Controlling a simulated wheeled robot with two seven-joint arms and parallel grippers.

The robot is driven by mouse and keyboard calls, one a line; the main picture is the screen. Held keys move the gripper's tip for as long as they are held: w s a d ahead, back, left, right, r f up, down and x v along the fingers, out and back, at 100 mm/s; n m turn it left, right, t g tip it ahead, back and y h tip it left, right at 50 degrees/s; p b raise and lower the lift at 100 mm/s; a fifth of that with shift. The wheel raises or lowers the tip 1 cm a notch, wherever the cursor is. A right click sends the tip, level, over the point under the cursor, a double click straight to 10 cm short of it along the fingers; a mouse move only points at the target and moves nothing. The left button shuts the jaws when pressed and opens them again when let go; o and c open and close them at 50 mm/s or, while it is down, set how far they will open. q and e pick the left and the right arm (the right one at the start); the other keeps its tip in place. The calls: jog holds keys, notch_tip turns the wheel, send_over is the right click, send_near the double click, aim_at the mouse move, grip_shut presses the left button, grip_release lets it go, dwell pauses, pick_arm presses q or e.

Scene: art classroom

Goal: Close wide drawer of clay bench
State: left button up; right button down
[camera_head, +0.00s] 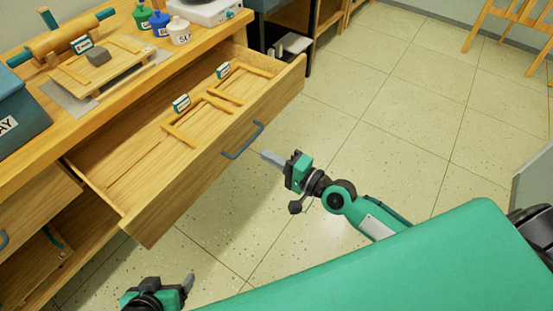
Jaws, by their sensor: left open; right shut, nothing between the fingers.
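The clay bench (130,62) fills the left of the head view. Its wide drawer (215,150) is pulled well out, with wooden frames and small labelled cards inside. A blue-grey bar handle (243,141) sits on the drawer front. My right gripper (268,158) is shut and empty, its fingertips pointing left just below and right of the handle; I cannot tell if they touch the drawer. My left gripper (188,284) is open at the bottom left, apart from the drawer, with part of it cut off by the frame edge.
Another drawer (35,208) is at the lower left, near a lower shelf. A rolling pin (62,38), a board (110,65), small paint pots (160,22) and a blue box (22,115) stand on the bench top. The tiled floor (400,100) to the right is clear. Wooden easels (500,20) stand at the back right.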

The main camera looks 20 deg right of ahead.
aim_at(231, 136)
jog(key=x, duration=0.8)
jog(key=shift+w+a, duration=0.2)
jog(key=shift+w, duration=0.05)
pick_arm(q)
jog(key=shift+s+a+r+g, duration=0.1)
jog(key=shift+s+a+g, duration=0.15)
jog(key=shift+a+g, duration=0.1)
pick_arm(e)
jog(key=shift+w+a, duration=0.4)
jog(key=shift+w, duration=0.2)
